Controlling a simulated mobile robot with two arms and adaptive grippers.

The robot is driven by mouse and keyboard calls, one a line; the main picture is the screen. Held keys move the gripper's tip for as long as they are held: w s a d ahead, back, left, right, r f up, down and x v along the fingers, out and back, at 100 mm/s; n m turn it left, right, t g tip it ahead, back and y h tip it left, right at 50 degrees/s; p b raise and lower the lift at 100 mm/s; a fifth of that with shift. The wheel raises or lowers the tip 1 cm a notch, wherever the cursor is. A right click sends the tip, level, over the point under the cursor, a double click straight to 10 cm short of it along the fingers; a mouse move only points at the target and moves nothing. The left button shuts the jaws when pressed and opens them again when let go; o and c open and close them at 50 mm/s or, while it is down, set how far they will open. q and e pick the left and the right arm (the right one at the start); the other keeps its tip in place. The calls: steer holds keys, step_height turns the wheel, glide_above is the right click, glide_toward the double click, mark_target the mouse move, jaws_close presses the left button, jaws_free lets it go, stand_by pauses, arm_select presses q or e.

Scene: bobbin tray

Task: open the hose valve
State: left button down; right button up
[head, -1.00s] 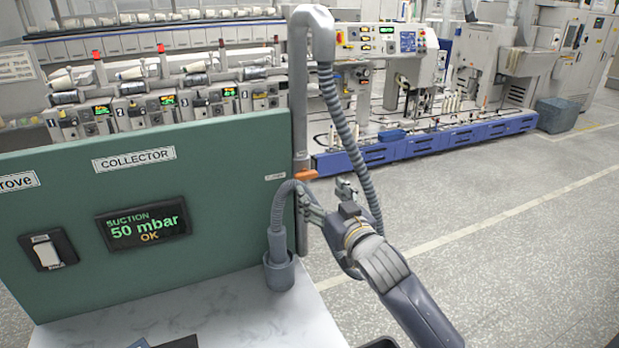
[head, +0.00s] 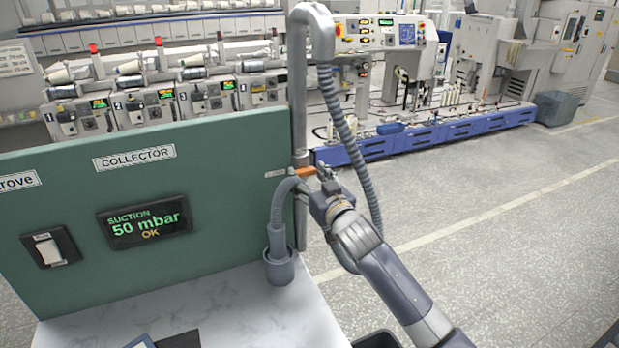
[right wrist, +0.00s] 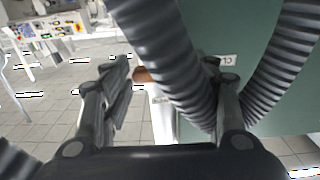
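The orange valve handle (head: 305,171) sits on the grey vertical pipe (head: 299,110) at the right edge of the green collector panel (head: 60,170). My right gripper (head: 316,181) is right at the handle, partly covering the pipe. In the right wrist view its fingers (right wrist: 172,100) are apart. The orange handle (right wrist: 143,75) shows near the left finger, partly behind the ribbed grey hose (right wrist: 165,50), which crosses in front of it. I cannot tell whether a finger touches the handle. My left gripper is not in view.
The hose (head: 350,145) hangs from the pipe's top and loops beside my right arm. Its end stands in a grey holder (head: 279,268) on the white tabletop (head: 240,310). The panel has a display reading 50 mbar OK (head: 148,222) and a rocker switch (head: 49,250).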

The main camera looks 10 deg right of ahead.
steer(key=c, duration=0.4)
steer(key=shift+n, duration=0.3)
steer(key=n+p, duration=0.1)
steer(key=n, duration=0.2)
steer(key=shift+r+n, duration=0.1)
steer(key=shift+n, duration=0.2)
steer(key=n+p, duration=0.1)
steer(key=n, duration=0.3)
steer(key=shift+p, duration=0.35)
steer(key=n+p, duration=0.1)
steer(key=n, duration=0.4)
steer(key=shift+n+p, duration=0.65)
steer(key=shift+n, duration=1.65)
steer(key=o, duration=1.1)
